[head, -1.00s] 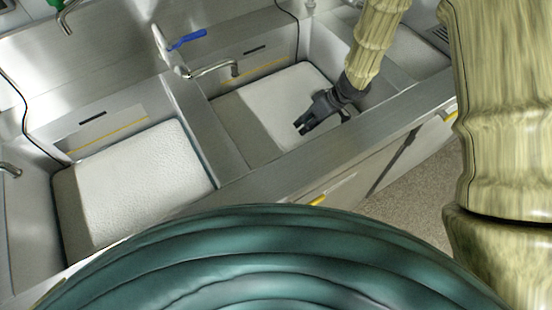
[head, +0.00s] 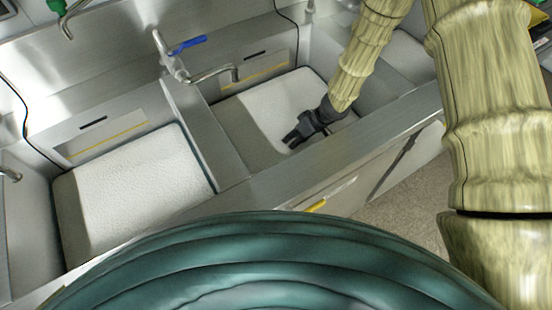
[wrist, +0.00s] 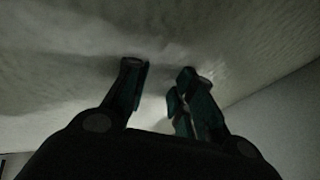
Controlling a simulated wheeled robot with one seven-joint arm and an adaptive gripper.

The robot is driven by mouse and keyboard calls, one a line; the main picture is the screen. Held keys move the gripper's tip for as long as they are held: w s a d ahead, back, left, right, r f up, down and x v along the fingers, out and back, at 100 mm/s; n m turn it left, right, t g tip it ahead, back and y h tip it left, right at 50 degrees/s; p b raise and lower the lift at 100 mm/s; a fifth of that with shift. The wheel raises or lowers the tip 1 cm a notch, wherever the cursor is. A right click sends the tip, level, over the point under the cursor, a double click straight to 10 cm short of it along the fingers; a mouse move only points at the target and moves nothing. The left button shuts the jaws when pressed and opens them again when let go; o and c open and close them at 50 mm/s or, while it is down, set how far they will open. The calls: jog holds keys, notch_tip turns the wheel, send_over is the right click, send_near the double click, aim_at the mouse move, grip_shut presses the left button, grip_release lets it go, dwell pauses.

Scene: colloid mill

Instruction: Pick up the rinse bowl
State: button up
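I cannot make out a separate rinse bowl in either view. My gripper (head: 292,140) reaches down into the middle sink basin (head: 235,130), close above its pale floor. In the wrist view my gripper (wrist: 160,76) has its two dark fingers apart, with no object visible between them. The fingertips are at or very near a pale, rough surface, with shadows around them; I cannot tell whether they touch it.
A left basin (head: 140,180) with a white textured floor lies beyond a steel divider (head: 190,130). A tap spout (head: 212,73) with a blue lever (head: 187,45) stands behind the middle basin. The steel front rim (head: 300,170) runs along the near side.

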aim_at(277, 159)
jog(key=shift+x, duration=1.65)
grip_shut()
jog(key=shift+r, duration=0.15)
